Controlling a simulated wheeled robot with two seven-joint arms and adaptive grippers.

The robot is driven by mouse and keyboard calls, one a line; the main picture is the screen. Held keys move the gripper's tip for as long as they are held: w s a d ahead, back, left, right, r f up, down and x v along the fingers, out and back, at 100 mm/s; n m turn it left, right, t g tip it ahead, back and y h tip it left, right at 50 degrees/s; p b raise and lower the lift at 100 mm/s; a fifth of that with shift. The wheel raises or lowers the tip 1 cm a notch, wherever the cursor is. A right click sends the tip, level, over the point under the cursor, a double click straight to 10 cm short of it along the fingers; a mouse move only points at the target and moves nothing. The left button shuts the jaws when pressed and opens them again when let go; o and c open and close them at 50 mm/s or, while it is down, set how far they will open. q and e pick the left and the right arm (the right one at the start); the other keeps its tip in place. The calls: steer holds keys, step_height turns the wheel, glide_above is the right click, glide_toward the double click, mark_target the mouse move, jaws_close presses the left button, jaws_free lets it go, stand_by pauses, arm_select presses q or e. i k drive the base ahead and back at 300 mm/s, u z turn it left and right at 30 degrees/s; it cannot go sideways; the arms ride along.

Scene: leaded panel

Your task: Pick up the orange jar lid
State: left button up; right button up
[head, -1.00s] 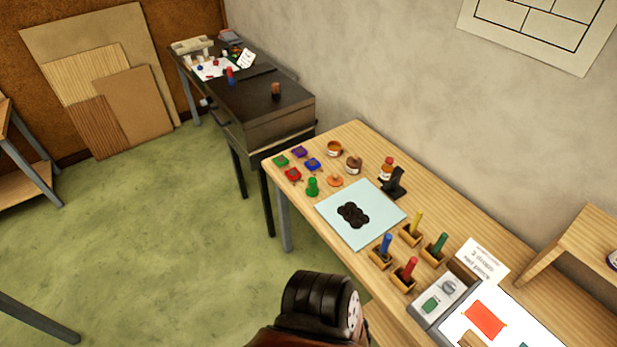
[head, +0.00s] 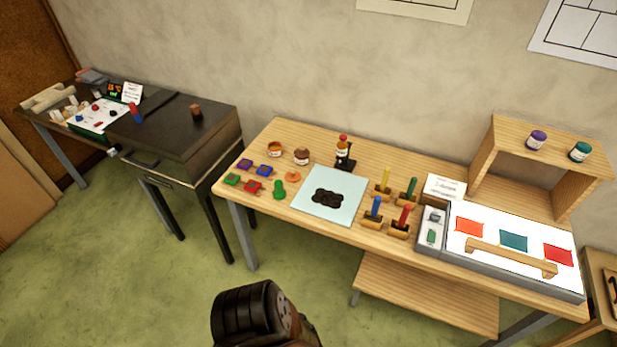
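The orange jar lid (head: 293,177) lies on the wooden table, near the left part of its top. It is small and flat, with a raised part in the middle. An open jar with orange contents (head: 275,149) stands behind it to the left, and a brown-topped jar (head: 302,157) stands just behind it. Neither of my grippers is in view. Only a dark, rounded part of my arm shows at the bottom, well in front of the table.
A pale blue mat (head: 345,205) with dark round pieces lies right of the lid. Red (head: 252,186), green (head: 232,180), blue and purple pieces and a green knobbed item (head: 279,190) are to its left and front. A small bottle (head: 342,150) stands behind the mat.

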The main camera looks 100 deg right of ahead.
mark_target(292, 175)
steer(key=z, duration=1.95)
